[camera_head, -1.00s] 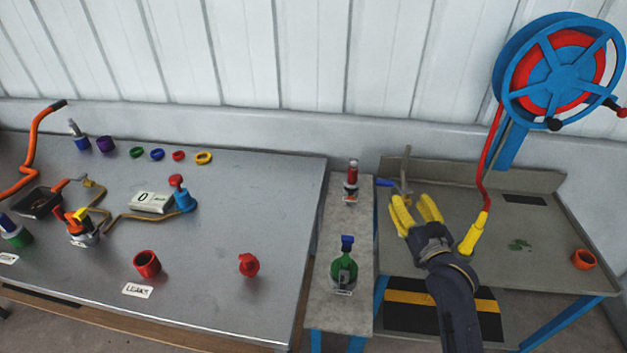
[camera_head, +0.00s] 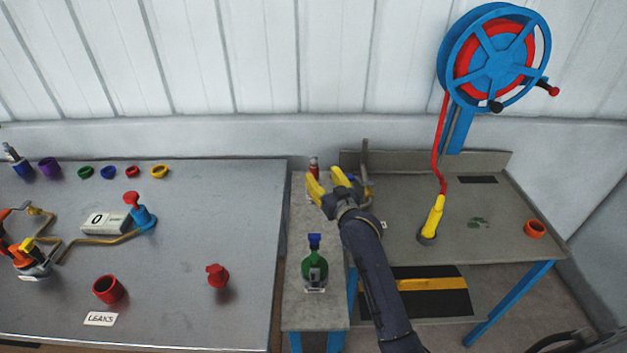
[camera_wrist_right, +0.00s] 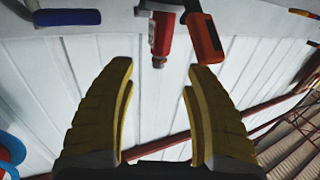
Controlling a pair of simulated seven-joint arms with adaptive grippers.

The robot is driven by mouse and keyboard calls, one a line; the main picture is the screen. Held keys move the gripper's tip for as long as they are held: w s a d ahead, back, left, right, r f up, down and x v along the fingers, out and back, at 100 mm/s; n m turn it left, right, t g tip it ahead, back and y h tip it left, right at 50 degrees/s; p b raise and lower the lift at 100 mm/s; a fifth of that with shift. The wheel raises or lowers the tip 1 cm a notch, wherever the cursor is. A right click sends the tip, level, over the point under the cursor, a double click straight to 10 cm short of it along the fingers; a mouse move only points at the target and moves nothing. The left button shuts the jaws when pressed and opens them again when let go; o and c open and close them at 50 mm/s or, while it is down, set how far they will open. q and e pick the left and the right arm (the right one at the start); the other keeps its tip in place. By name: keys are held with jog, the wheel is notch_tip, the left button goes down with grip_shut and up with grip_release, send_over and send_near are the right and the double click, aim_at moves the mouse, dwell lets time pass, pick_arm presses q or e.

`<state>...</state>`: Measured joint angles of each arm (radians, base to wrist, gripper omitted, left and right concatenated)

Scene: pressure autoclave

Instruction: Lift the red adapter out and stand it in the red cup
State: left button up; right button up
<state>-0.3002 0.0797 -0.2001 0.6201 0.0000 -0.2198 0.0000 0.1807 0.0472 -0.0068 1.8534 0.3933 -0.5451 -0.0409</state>
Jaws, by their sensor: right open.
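The red cup (camera_head: 108,289) stands on the left table behind a "LEAKS" label. A red knobbed piece (camera_head: 131,199) sits on a blue fitting (camera_head: 144,219), and another red knobbed piece (camera_head: 217,275) stands alone at the table's front right. I cannot tell for sure which one is the red adapter. My right gripper (camera_head: 329,185) has yellow fingers, open and empty, above the narrow bench. It is close to a red bottle-like piece (camera_head: 313,165), partly hidden behind the fingers. In the wrist view a red cylinder (camera_wrist_right: 161,35) shows beyond the open fingertips. My left gripper is not in view.
A green bottle (camera_head: 314,266) stands at the front of the narrow bench (camera_head: 318,310). Brass tubing (camera_head: 95,240) and a gauge box (camera_head: 104,222) occupy the left table.

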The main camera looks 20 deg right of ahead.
aim_at(315, 165)
jog(key=shift+w+a+r, duration=0.1)
jog(key=shift+w+a, duration=0.1)
jog(key=shift+w, duration=1.5)
jog(key=shift+w+a, duration=0.15)
jog(key=shift+w, duration=1.55)
jog(key=shift+c, duration=0.2)
grip_shut()
